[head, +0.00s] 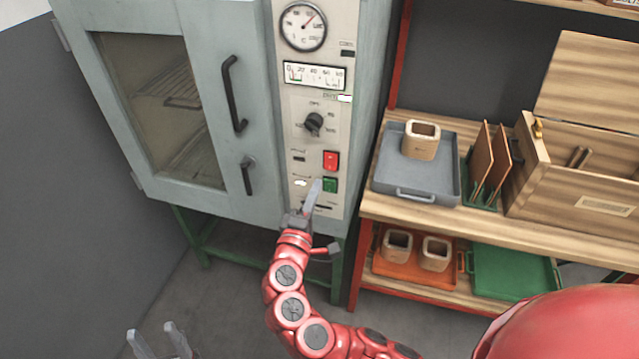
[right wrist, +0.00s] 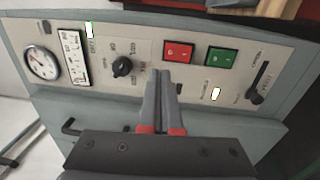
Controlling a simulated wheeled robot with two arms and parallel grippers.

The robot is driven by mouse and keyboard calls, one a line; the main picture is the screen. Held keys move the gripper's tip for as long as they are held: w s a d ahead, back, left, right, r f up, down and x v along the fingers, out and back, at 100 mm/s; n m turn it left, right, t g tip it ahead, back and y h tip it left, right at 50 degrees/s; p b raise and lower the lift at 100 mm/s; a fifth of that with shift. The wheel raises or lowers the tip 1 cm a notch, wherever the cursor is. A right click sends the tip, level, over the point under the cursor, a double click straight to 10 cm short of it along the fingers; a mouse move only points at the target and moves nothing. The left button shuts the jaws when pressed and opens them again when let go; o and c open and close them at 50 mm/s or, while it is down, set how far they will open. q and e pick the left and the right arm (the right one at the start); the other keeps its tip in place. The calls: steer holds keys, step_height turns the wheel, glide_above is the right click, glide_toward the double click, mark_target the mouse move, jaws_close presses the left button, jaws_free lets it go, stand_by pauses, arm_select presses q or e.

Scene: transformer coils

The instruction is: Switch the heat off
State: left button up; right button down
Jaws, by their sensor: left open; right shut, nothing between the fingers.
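The heating cabinet (head: 205,45) has a light control panel on its right side. A red switch (head: 331,160) sits just above a green switch (head: 329,185) on the panel. In the right wrist view, the red switch (right wrist: 178,51) and the green switch (right wrist: 221,59) are side by side. My right gripper (head: 314,190) is shut and empty in front of the lower panel. In the right wrist view, its fingertips (right wrist: 161,76) point at the panel close to the red switch; I cannot tell whether they touch. My left gripper (head: 158,336) is open and empty, low at the left.
The panel also has a round dial (head: 303,27), a black knob (head: 313,124) and a slider (right wrist: 258,92). The cabinet door is shut, with a long black handle (head: 233,95). A wooden bench (head: 480,228) with trays and a wooden box (head: 585,190) stands to the right.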

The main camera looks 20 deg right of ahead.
steer(key=v, duration=0.3)
steer(key=shift+s+a+r, duration=0.2)
steer(key=shift+s+r, duration=0.1)
steer(key=shift+r, duration=0.1)
